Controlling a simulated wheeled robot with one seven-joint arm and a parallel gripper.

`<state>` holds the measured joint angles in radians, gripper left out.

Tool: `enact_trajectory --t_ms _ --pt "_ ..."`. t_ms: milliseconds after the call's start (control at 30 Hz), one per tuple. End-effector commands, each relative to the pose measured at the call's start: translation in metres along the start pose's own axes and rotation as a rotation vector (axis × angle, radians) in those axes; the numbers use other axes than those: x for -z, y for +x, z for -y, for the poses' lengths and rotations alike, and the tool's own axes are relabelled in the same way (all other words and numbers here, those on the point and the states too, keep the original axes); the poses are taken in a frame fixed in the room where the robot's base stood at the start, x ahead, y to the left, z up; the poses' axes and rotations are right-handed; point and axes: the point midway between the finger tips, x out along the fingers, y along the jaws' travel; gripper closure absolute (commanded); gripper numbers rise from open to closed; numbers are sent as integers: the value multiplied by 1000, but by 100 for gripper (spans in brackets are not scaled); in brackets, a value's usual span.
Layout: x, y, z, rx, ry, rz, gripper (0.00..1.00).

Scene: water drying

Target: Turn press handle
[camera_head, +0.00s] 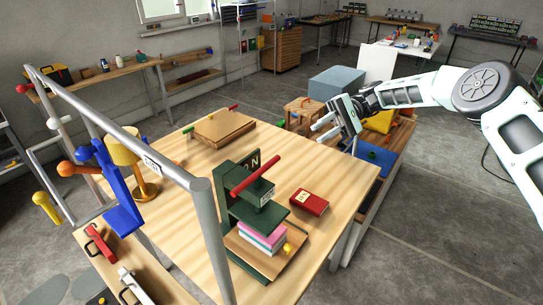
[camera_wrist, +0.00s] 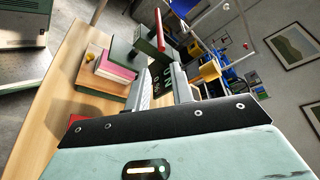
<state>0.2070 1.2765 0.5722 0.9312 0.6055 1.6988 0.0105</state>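The press (camera_head: 240,207) is dark green with a red bar handle (camera_head: 255,174) across its top, and stands on the wooden table. A stack of pink, white and blue books (camera_head: 263,237) lies on its wooden base under the press plate. In the wrist view the press (camera_wrist: 122,52) and its red handle (camera_wrist: 159,30) show beyond the fingers, tilted by the camera. My gripper (camera_head: 321,129) is above the table's far right side, up and right of the press, apart from the handle. Its two fingers are spread and empty, as the wrist view also shows (camera_wrist: 161,78).
A red box (camera_head: 309,202) lies right of the press. A wooden board (camera_head: 219,129) lies at the table's back. A grey rail (camera_head: 125,137) with a yellow lamp (camera_head: 122,150) behind it runs along the left. The tabletop between board and red box is mostly clear.

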Motion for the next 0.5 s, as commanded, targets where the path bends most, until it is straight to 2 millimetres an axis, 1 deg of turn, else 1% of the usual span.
enact_trajectory --t_ms 67,167,267,367,500 --pt "1 -5 -1 19 -1 2 77" --pt "1 0 -1 23 -1 3 77" --pt "0 13 0 21 0 5 77" --pt "-1 31 2 20 0 6 77" --pt "-2 61 3 19 1 6 77"
